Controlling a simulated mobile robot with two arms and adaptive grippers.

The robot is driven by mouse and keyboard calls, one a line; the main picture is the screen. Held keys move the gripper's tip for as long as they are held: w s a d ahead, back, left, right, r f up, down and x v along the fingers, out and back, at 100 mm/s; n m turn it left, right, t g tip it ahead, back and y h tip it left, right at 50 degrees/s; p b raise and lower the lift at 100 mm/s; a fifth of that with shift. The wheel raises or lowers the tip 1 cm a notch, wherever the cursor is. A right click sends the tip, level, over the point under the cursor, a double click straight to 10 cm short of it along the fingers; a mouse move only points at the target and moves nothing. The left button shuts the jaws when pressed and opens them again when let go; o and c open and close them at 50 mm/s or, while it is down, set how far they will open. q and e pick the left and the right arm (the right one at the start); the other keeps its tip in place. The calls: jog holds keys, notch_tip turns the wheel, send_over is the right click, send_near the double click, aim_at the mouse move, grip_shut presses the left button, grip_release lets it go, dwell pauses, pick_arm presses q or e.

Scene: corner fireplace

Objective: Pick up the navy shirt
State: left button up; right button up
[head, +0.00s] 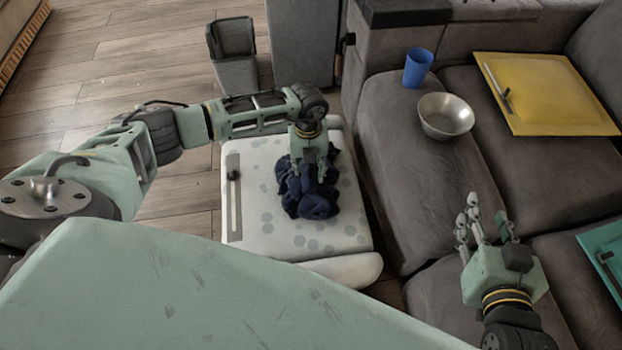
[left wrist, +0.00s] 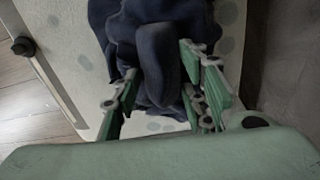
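The navy shirt (head: 309,193) lies crumpled on a white ottoman-like seat (head: 245,160) with grey dots. My left gripper (head: 310,172) is right over it, pointing down. In the left wrist view, the shirt (left wrist: 158,60) spreads under and between the fingers of my left gripper (left wrist: 160,95), which stand apart. Whether the fingertips touch the cloth is hard to tell. My right gripper (head: 484,225) is empty and open, with its fingers spread, over the dark grey sofa at the right.
A teal board (head: 603,255) is at the right edge. A dark bin (head: 233,55) stands on the wooden floor behind my left arm.

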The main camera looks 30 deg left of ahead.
pick_arm(q)
jog(key=shift+c, duration=0.4)
grip_shut()
